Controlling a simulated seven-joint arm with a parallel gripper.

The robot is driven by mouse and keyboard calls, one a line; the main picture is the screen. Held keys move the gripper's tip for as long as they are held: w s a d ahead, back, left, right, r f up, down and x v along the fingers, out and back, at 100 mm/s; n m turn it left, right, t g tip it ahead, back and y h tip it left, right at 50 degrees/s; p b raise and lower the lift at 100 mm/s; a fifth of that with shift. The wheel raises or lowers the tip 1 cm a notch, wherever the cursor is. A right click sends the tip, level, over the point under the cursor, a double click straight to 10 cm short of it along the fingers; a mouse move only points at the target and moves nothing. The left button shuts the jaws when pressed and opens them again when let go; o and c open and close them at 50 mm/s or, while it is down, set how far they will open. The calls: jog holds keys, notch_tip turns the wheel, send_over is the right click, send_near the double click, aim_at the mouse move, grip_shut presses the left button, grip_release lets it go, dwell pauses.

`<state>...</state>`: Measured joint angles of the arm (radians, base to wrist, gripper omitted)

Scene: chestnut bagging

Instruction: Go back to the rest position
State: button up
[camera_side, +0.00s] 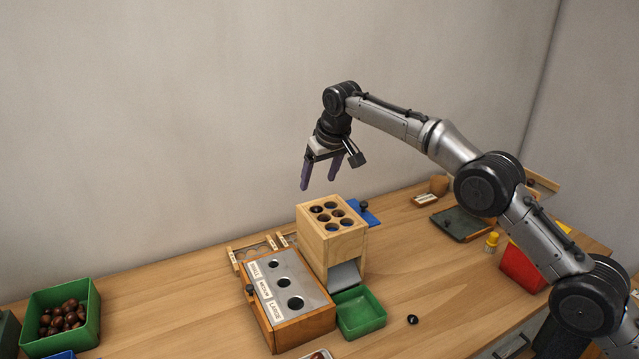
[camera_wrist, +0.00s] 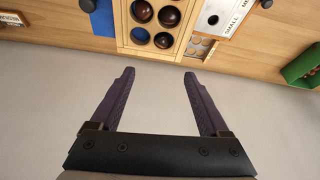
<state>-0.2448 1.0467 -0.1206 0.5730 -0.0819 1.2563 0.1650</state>
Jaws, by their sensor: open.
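My gripper (camera_side: 320,172) is open and empty, with purple fingers, in the air above and slightly left of the wooden block with holes. In the wrist view my gripper (camera_wrist: 158,85) shows its two fingers wide apart with nothing between them. The wooden block (camera_side: 318,243) has several round holes in its top. In the wrist view the block (camera_wrist: 123,30) is at the top edge, with dark chestnuts in some holes and blue showing in one.
A sorting box (camera_side: 295,332) with holes in its metal top stands beside the block. An empty green tray (camera_side: 376,321) is in front. A green bin (camera_side: 93,325) of chestnuts is at left. A red container (camera_side: 517,268) is at right. One dark chestnut (camera_side: 412,319) lies loose on the table.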

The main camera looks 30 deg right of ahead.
jog(key=shift+d, duration=0.1)
dwell(0.4)
jog(key=s+d+r+t, duration=0.1)
jog(key=s+d+r, duration=0.25)
jog(key=r, duration=0.35)
jog(key=s+d+r+m, duration=0.15)
jog(key=s+r, duration=0.25)
jog(key=r, duration=0.4)
jog(key=s+d+r+n+t, duration=0.1)
jog(key=s+d+r, duration=0.2)
jog(key=r, duration=0.4)
jog(key=s+d+r, duration=0.3)
jog(key=s+r, duration=0.1)
jog(key=s, duration=0.6)
jog(key=s+d+f+m, duration=0.1)
jog(key=s+d+f, duration=0.1)
jog(key=s, duration=0.7)
jog(key=s+d+f, duration=0.2)
jog(key=s, duration=0.7)
jog(key=s+f+g, duration=0.1)
jog(key=s+f, duration=1.2)
jog(key=f, duration=0.4)
jog(key=shift+f, duration=0.25)
